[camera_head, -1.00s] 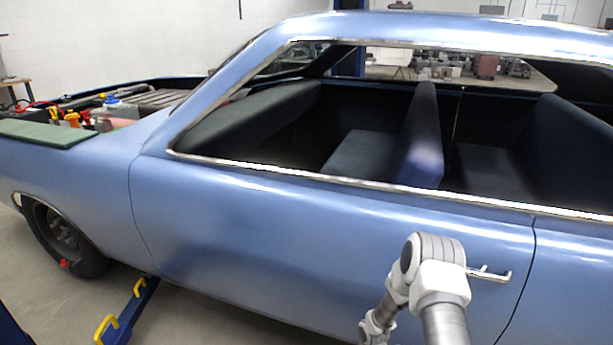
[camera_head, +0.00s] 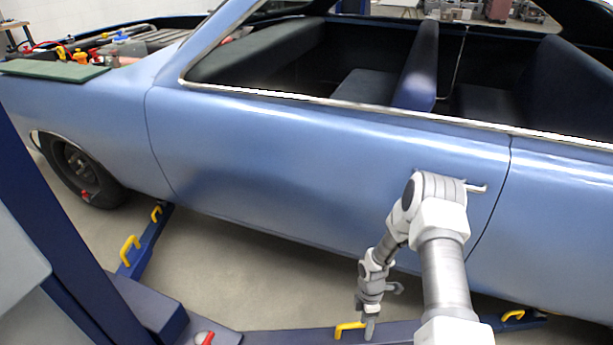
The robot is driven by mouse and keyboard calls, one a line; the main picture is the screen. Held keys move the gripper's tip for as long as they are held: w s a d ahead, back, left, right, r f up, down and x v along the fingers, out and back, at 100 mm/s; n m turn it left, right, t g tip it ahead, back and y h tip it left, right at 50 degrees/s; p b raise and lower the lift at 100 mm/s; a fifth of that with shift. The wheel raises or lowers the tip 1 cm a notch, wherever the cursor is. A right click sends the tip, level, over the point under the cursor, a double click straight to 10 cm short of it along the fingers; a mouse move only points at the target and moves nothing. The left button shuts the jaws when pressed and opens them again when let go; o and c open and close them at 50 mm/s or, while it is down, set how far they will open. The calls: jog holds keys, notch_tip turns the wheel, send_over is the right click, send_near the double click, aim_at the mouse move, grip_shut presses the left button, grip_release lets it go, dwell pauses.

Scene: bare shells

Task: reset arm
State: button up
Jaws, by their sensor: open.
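My arm (camera_head: 443,265) rises from the bottom right, bends at a white and grey elbow, and hangs down on the left of it. My gripper (camera_head: 368,318) is at its lower end, small in the view and pointing down. It is open, and I see nothing held in it. In the view it lies in front of the floor and a blue lift arm, below the car door. I cannot tell its distance to either.
A blue car (camera_head: 320,140) with a chrome door handle (camera_head: 477,188) fills the view. A dark blue lift post (camera_head: 60,230) stands at left. Lift arms with yellow handles (camera_head: 130,250) extend under the car. Bare floor (camera_head: 240,270) shows between them.

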jog(key=w+d+r+m+t+h, duration=0.15)
jog(key=r+m, duration=0.25)
jog(key=r, duration=1.2)
jog(key=w+r+m+t, duration=0.2)
jog(key=r+m, duration=0.1)
jog(key=r, duration=1.4)
jog(key=s+a+r+m+t, duration=0.1)
jog(key=s+r+m, duration=0.2)
jog(key=s+r, duration=0.35)
jog(key=s+a+r+m+t, duration=0.1)
jog(key=s+r+m, duration=0.2)
jog(key=r, duration=0.7)
jog(key=s+a+r+m+t+y, duration=0.1)
jog(key=s+a+r+m, duration=0.15)
jog(key=s, duration=0.45)
jog(key=s+a+r+m+t+y, duration=0.1)
jog(key=s+r+m+t, duration=0.1)
jog(key=s+r+m, duration=0.35)
notch_tip(320, 180, up, 17)
jog(key=s+n+p, duration=0.1)
jog(key=n+p, duration=0.1)
jog(key=p, duration=1.6)
jog(key=shift+d+f+g+p, duration=0.15)
jog(key=shift+d+g+p, duration=0.05)
jog(key=shift+g+p, duration=0.15)
jog(key=shift+s, duration=0.1)
